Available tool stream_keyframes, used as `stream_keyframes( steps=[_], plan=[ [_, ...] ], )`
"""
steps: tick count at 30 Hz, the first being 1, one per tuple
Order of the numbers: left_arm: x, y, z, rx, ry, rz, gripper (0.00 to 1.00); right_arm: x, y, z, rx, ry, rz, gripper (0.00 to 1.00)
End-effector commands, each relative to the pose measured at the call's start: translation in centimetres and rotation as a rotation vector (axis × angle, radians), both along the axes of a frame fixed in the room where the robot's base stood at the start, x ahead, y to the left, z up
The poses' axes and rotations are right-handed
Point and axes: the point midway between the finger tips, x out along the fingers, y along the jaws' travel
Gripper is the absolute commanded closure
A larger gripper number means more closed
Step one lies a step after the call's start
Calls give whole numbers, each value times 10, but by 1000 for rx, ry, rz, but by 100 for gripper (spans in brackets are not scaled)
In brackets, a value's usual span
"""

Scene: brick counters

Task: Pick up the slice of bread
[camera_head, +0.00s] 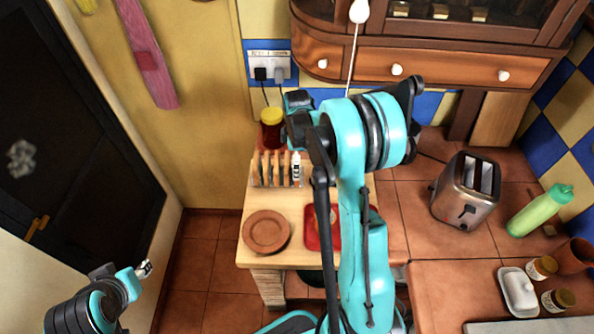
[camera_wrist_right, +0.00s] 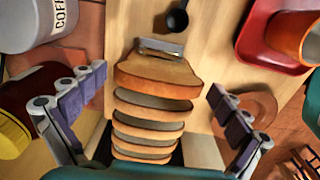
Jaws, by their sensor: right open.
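Several slices of brown bread (camera_wrist_right: 157,75) stand upright in a row in the middle of the right wrist view. In the head view they show as a row of slices (camera_head: 268,168) in a holder at the back of the wooden counter. In the right wrist view my right gripper (camera_wrist_right: 155,84) is open, with one finger on each side of the row and a gap to the bread. Nothing is between its fingers in a grip. In the head view my right arm hides most of that gripper. My left gripper (camera_head: 145,268) is low at the left, away from the counter; its jaw opening is unclear.
A jar with a yellow lid (camera_head: 271,130) stands behind the bread. A brown plate (camera_head: 267,232) and a red tray (camera_head: 311,238) lie in front. In the wrist view a white coffee container (camera_wrist_right: 45,22) is nearby. A toaster (camera_head: 465,190) stands farther right.

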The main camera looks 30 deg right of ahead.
Motion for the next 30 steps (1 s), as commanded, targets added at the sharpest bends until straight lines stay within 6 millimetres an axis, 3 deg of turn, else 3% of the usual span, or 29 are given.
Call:
stream_keyframes(
  steps=[3, 11, 15, 16, 30],
  plan=[
    [0, 0, -4, 0, 0, 0, 60, 0, -1, -13, 0, 0, 0, 0],
    [0, 0, -3, 0, 0, 0, 60, 0, 0, -14, 0, 0, -1, 0],
    [0, 0, -3, 0, 0, 0, 60, 0, 0, -14, 0, 0, -1, 37],
    [0, 0, -3, 0, 0, 0, 60, 0, 0, -14, -1, -1, -1, 40],
    [0, 0, -1, 0, 0, 0, 60, 0, 0, -8, -1, -1, -1, 40]
  ],
)
